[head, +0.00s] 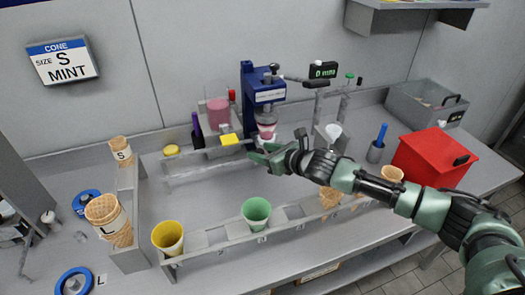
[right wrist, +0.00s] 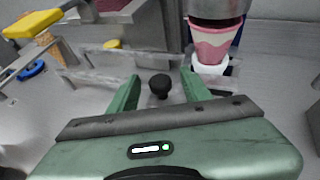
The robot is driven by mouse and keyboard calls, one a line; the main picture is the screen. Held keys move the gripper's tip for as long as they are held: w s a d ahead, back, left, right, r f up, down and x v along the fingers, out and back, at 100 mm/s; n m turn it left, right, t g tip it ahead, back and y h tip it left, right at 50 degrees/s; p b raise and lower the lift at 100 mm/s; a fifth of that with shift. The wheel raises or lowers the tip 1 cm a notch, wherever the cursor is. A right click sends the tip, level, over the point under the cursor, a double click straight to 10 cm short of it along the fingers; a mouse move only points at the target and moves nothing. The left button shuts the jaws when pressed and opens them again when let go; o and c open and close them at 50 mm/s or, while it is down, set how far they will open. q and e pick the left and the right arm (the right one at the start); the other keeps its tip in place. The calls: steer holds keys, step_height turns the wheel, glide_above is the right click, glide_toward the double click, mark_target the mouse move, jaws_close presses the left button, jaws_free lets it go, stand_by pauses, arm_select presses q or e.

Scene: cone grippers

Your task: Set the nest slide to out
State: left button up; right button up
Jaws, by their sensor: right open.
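My right gripper (head: 259,154) is open in front of the blue press (head: 249,98) in the head view. In the right wrist view its two green fingers (right wrist: 160,92) stand on either side of a round black knob (right wrist: 159,82), which looks like the nest slide's handle. I cannot tell whether the fingers touch it. A pink and cream cup (right wrist: 211,42) sits in a white ring (right wrist: 210,67) under the press's grey head; the cup also shows in the head view (head: 267,116). Pale rails (head: 195,172) run along the counter left of the gripper. My left gripper is out of view.
A yellow cup (head: 168,236) and a green cup (head: 257,213) stand in the front rack. Cones (head: 116,225) stand at left. A red box (head: 434,158) is at right. A sign (head: 63,60) reads "CONE SIZE S MINT".

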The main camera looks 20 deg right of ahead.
jaws_close()
stand_by(1.4)
